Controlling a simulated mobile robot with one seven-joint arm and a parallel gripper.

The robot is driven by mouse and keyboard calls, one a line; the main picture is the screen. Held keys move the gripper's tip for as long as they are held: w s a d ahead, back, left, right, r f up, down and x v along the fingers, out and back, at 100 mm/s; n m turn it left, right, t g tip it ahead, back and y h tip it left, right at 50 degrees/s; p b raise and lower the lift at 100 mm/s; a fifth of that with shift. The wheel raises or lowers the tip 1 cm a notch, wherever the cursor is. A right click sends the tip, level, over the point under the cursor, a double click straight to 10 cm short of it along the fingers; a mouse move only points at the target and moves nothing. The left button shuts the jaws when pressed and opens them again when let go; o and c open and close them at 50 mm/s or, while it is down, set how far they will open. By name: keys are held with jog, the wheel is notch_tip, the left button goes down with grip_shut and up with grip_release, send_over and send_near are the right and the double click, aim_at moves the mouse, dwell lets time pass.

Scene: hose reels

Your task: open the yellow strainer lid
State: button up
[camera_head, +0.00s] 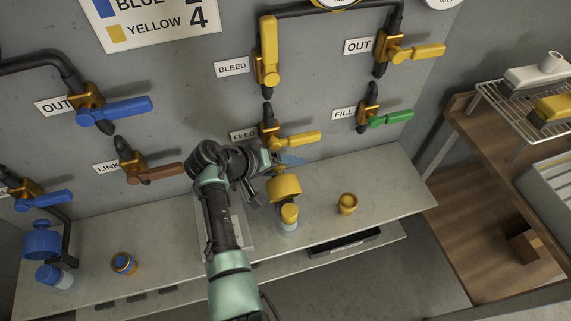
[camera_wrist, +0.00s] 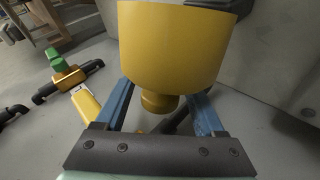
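The yellow strainer (camera_head: 284,187) is a short yellow cylinder above the bench, to the right of my wrist. In the wrist view the yellow cylinder (camera_wrist: 172,45) is large and close, filling the top middle. A small yellow knob (camera_wrist: 158,102) sticks out from its lower side there, apparently part of the lid. My gripper (camera_wrist: 162,90) is open, with one blue finger on each side of the knob and gaps showing. It appears just above the strainer in the head view (camera_head: 284,160), partly hidden by my wrist. I cannot tell whether the lid is shut.
The yellow FEED valve handle (camera_head: 295,140) is close above my gripper. A yellow-capped bottle (camera_head: 289,216) stands just below the strainer. A green FILL handle (camera_head: 391,118) is farther right.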

jog(key=shift+a+r, duration=0.1)
jog(key=v, duration=1.2)
jog(key=shift+s+a+r+p, duration=0.2)
jog(key=shift+a+r+p, duration=0.05)
jog(key=shift+r+p, duration=0.1)
